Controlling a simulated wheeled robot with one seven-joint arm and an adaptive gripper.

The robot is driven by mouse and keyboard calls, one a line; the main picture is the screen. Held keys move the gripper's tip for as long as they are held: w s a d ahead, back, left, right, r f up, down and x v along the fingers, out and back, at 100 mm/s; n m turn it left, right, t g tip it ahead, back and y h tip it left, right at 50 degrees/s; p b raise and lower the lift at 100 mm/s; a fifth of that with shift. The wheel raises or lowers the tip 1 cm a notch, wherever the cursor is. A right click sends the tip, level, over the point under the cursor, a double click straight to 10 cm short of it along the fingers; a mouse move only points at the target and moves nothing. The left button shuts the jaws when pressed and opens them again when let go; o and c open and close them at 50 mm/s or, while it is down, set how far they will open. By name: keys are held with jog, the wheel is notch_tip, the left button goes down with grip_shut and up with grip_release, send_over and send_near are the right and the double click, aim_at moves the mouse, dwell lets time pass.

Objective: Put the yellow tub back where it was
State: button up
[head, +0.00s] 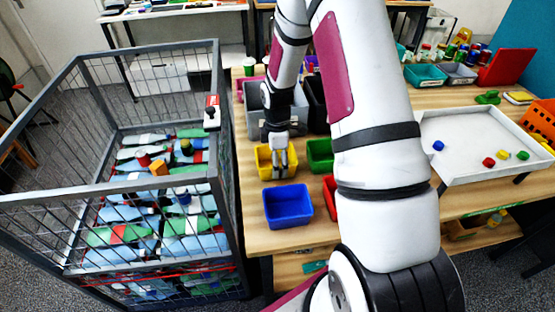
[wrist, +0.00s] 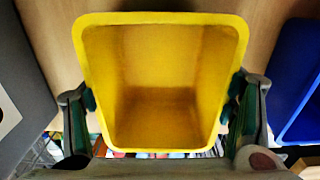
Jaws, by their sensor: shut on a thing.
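The yellow tub (head: 264,160) is near the left edge of the wooden table in the head view, behind the blue tub and in front of a grey bin. My gripper (head: 280,158) comes down over it and partly covers it. In the wrist view the yellow tub (wrist: 160,55) is empty, its open top facing the camera. My gripper (wrist: 160,103) is shut on it, one finger against each side. I cannot tell whether the tub touches the table or hangs just above it.
A blue tub (head: 288,206) stands in front, a green tub (head: 320,155) to the right. The grey bin (head: 254,112) is close behind. A wire cage (head: 218,110) full of bottles stands left of the table (head: 258,238). A white tray (head: 465,160) with small coloured pieces is far right.

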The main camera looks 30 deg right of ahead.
jog(key=o, duration=1.1)
jog(key=shift+f, duration=0.1)
jog(key=shift+o, duration=0.2)
